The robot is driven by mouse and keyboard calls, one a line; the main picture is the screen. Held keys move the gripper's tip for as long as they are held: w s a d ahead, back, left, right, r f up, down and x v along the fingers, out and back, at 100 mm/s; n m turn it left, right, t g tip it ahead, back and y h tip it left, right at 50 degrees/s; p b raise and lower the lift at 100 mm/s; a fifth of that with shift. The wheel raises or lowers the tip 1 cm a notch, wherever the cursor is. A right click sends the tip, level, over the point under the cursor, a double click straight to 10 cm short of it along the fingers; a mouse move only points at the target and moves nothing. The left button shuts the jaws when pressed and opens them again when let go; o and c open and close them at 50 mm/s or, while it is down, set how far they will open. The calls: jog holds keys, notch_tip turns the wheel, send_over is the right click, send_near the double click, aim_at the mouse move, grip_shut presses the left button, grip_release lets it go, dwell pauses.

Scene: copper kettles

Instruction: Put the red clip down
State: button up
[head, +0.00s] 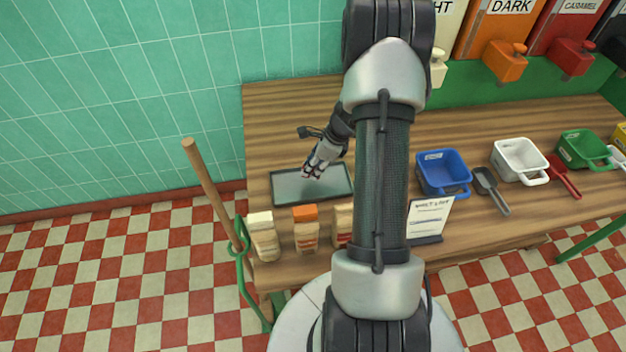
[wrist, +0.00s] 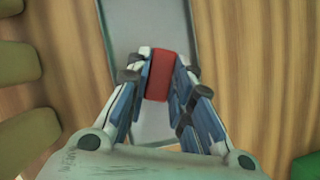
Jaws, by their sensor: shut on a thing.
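My gripper (head: 312,172) is over the grey tray (head: 340,190) at the left end of the wooden counter. In the wrist view, my gripper (wrist: 160,85) is shut on the red clip (wrist: 159,76), a small red block between the fingertips. The tray (wrist: 148,18) lies behind the clip in that view, with bare surface around it. I cannot tell whether the clip touches the tray. In the head view the clip is mostly hidden by the fingers.
A blue bin (head: 443,172), a dark scoop (head: 490,188) and a sign (head: 428,218) stand to the right.

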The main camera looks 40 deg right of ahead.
jog(key=shift+f+b, duration=0.8)
jog(key=shift+f, duration=1.45)
jog(key=shift+f, duration=0.2)
jog(key=o, duration=0.8)
jog(key=shift+c, duration=0.2)
